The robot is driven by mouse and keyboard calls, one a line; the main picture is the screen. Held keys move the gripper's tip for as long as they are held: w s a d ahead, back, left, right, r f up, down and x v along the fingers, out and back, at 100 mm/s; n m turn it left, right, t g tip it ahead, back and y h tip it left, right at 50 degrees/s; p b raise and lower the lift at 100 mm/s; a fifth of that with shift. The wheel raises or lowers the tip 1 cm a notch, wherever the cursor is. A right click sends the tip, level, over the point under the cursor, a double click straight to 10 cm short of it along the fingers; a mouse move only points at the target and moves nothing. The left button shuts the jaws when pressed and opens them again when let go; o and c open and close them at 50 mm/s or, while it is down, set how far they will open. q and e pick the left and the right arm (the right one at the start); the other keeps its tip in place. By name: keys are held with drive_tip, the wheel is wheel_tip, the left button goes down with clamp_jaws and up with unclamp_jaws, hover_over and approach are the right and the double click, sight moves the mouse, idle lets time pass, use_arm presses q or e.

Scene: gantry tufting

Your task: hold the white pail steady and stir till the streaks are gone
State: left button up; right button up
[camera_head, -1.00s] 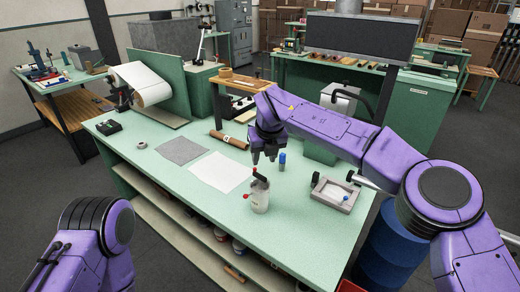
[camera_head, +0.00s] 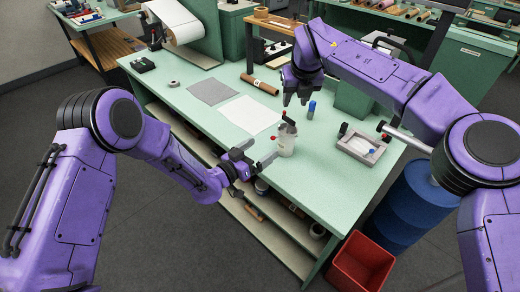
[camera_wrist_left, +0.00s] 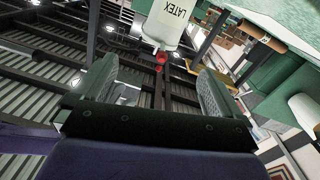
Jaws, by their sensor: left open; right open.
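In the left wrist view the pail (camera_wrist_left: 167,25) shows the word LATEX. My right gripper (camera_head: 295,98) is open above and behind the stirrer, pointing down and empty.
A blue-capped bottle (camera_head: 311,110) stands just right of the pail. White (camera_head: 250,115) and grey (camera_head: 213,91) sheets lie flat to the left, with a brown roll (camera_head: 259,84) behind. A red bin (camera_head: 360,262) stands on the floor.

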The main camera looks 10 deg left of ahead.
sight(281, 133)
use_arm(q)
drive_tip(key=x, duration=1)
drive_tip(key=shift+w+d+f, duration=0.15)
drive_tip(key=shift+w+d, duration=0.05)
drive_tip(key=shift+w, duration=0.1)
use_arm(e)
drive_tip(key=shift+w+f, duration=0.15)
drive_tip(key=shift+w, duration=0.05)
use_arm(q)
drive_tip(key=c, duration=1.4)
use_arm(e)
drive_tip(key=shift+c, duration=0.4)
